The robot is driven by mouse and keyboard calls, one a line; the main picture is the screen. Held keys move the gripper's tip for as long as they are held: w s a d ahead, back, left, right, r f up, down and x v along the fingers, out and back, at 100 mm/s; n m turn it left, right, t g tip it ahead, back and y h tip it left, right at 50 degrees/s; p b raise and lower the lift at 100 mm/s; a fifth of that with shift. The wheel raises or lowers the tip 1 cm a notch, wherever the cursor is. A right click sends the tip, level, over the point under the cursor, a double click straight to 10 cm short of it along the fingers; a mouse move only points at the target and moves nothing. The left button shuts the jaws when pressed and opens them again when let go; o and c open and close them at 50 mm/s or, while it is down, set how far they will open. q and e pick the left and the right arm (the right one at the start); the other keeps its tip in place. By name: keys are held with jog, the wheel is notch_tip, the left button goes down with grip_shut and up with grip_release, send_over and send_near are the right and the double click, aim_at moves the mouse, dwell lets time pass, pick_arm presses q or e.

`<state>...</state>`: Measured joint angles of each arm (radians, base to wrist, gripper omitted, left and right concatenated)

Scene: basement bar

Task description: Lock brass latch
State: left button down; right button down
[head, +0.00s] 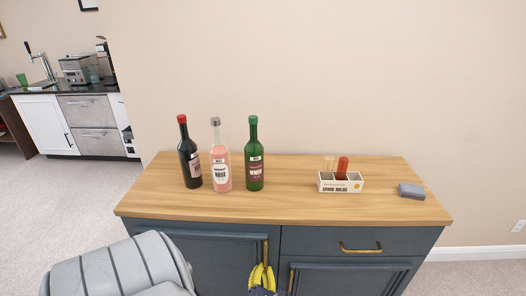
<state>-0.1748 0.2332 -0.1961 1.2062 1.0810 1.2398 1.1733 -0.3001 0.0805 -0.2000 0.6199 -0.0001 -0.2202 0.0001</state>
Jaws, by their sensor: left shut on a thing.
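My left gripper (262,277), with yellow fingers and a dark body, is at the bottom middle of the head view, in front of the cabinet's left door. Its fingers point up and are shut on the lower part of an upright brass handle (266,247) on that door. The fingers hide the handle's lower end. I cannot make out a separate brass latch; it may be hidden or below the picture. The blue-grey cabinet (200,242) has both doors looking closed. My right gripper is not in view.
On the wooden top (285,207) stand a dark bottle (190,158), a pink bottle (220,163) and a green bottle (254,160). A white divided box (341,184) and a grey block (411,191) are at the right. The right door has a brass handle (291,277); a drawer handle (361,248) juts above.

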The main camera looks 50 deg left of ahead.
pick_arm(q)
jog(key=shift+m, duration=0.8)
jog(key=c, duration=1.5)
grip_release()
jog(key=v, duration=1.2)
jog(key=shift+o, duration=0.5)
